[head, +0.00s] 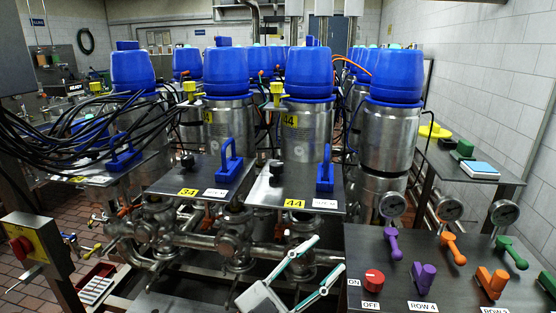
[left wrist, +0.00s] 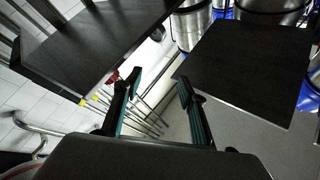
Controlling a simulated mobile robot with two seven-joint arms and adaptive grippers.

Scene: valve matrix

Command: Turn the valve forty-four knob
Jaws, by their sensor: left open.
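The valve forty-four panel (head: 296,195) is a grey metal plate with a yellow "44" label (head: 294,204) at its front edge. A small black knob (head: 277,170) stands on its left part, and a blue handle (head: 325,172) stands at its right. My left gripper (head: 328,252) is open and empty, in front of and below the panel, apart from the knob. Its two fingers also show in the left wrist view (left wrist: 160,77), spread with nothing between them. I cannot make out the knob for certain in that view. My right gripper is not in view.
The similar panel 34 (head: 193,177) stands to the left, with its own black knob and blue handle. A control console (head: 390,262) with coloured levers and a red switch is at the right. Steel valves and pipes (head: 235,240) lie below the panels. Blue-topped cylinders (head: 310,72) stand behind.

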